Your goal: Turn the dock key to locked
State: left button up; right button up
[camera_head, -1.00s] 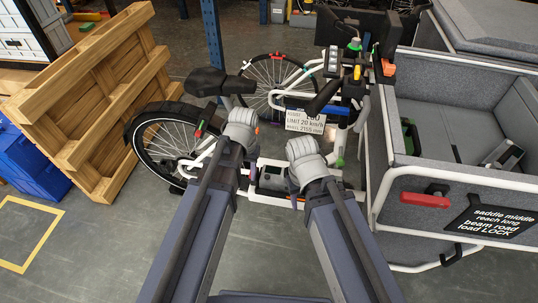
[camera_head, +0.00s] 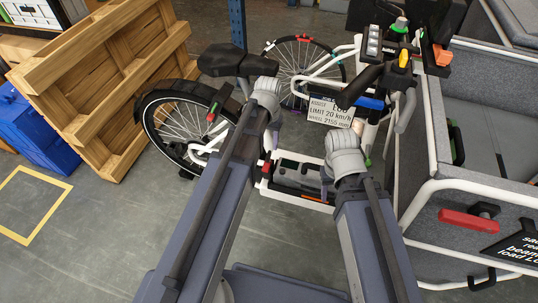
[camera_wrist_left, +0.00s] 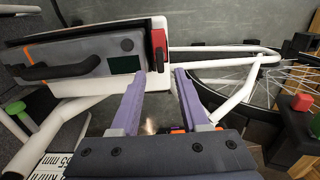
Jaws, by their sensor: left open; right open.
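The dock (camera_head: 287,188) is a low white-framed tray on the bike, with a dark battery-like block in it. A small red piece (camera_head: 266,169) at its left end looks like the dock key; it also shows in the left wrist view as a red upright piece (camera_wrist_left: 158,48). I cannot read its turn position. My left gripper (camera_wrist_left: 169,72) is open and empty, its two purple fingers apart, with the left fingertip just below the red piece. In the head view its fingers are mostly hidden behind the wrist. My right gripper (camera_head: 327,185) is open over the dock's right part.
The bike's rear wheel (camera_head: 180,132) and black saddle (camera_head: 236,61) are left of my arms. A grey cargo box (camera_head: 475,199) with a red handle stands close on the right. A wooden pallet (camera_head: 100,75) leans at the left. Floor at lower left is clear.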

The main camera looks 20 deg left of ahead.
aim_at(269, 154)
pick_arm(q)
notch_tip(269, 154, down, 6)
jog(key=b, duration=0.5)
jog(key=shift+f, duration=0.1)
grip_shut()
dwell(0.4)
